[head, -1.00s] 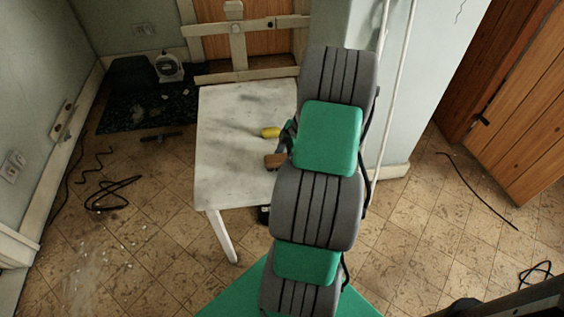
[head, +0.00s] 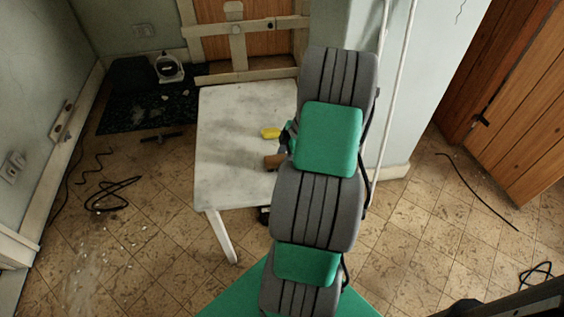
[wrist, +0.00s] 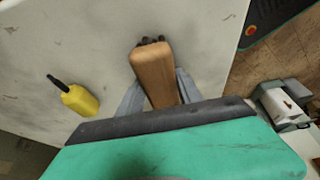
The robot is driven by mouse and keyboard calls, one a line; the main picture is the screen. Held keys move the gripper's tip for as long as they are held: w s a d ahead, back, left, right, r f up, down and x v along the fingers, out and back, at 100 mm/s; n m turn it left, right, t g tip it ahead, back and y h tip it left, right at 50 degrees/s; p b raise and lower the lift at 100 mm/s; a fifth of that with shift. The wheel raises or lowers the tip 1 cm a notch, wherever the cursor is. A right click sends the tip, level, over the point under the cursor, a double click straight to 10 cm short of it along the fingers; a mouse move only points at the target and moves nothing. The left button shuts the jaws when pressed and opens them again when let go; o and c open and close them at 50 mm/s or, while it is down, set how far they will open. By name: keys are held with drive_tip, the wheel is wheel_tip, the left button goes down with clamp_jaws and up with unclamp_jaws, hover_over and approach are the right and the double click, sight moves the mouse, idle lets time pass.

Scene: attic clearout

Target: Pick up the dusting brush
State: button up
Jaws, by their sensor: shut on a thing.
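The dusting brush (wrist: 153,72) has a brown wooden body with dark bristles at its far end in the wrist view. My gripper (wrist: 158,90) is shut on it, with one grey finger on each side of the wood. In the head view, the brush (head: 273,162) shows as a small brown piece at the right side of the white table, partly hidden by my arm. I cannot tell whether it touches the tabletop.
The white table (head: 235,185) is mostly bare. A yellow item with a dark tip (wrist: 80,99) lies left of the brush; it also shows in the head view (head: 270,133). A wall corner stands right of my arm. Black cables (head: 113,193) lie on the floor at left.

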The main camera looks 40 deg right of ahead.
sight(279, 160)
clamp_jaws()
drive_tip(key=shift+r, duration=0.1)
drive_tip(key=shift+d+r+p, duration=0.1)
drive_tip(key=shift+r+p, duration=0.3)
drive_tip(key=shift+r, duration=0.2)
drive_tip(key=r, duration=0.3)
drive_tip(key=shift+s+r, duration=0.25)
drive_tip(key=shift+s, duration=0.15)
drive_tip(key=s+a+r, duration=0.4)
drive_tip(key=s+r, duration=0.4)
drive_tip(key=s, duration=0.4)
drive_tip(key=shift+s+r, duration=0.3)
drive_tip(key=shift+s, duration=0.05)
